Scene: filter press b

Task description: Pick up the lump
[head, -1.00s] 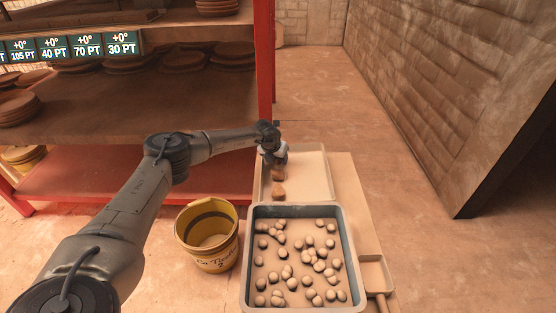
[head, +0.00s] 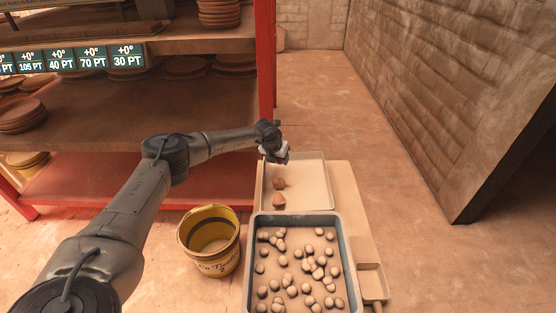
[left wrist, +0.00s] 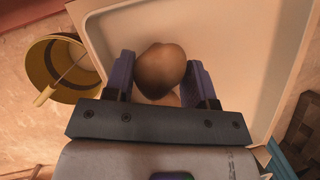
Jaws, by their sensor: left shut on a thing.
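My left gripper (head: 281,158) is over the shallow pale tray (head: 311,185). In the left wrist view its two purple fingers (left wrist: 160,75) are shut on a rounded brown lump (left wrist: 162,66). Part of a lighter brown lump (left wrist: 162,99) shows behind it, mostly hidden by the gripper. In the head view two brown lumps show below the gripper, an upper one (head: 279,184) and a nearer one (head: 279,200). I cannot tell there which, if either, is the held one. My right gripper is out of view.
A grey-rimmed bin (head: 346,254) with many small pale balls stands nearer than the tray. A yellow bucket (head: 222,262) is at its left. A red-framed shelf (head: 266,60) with stacked discs stands at the left. The floor beyond the tray is clear.

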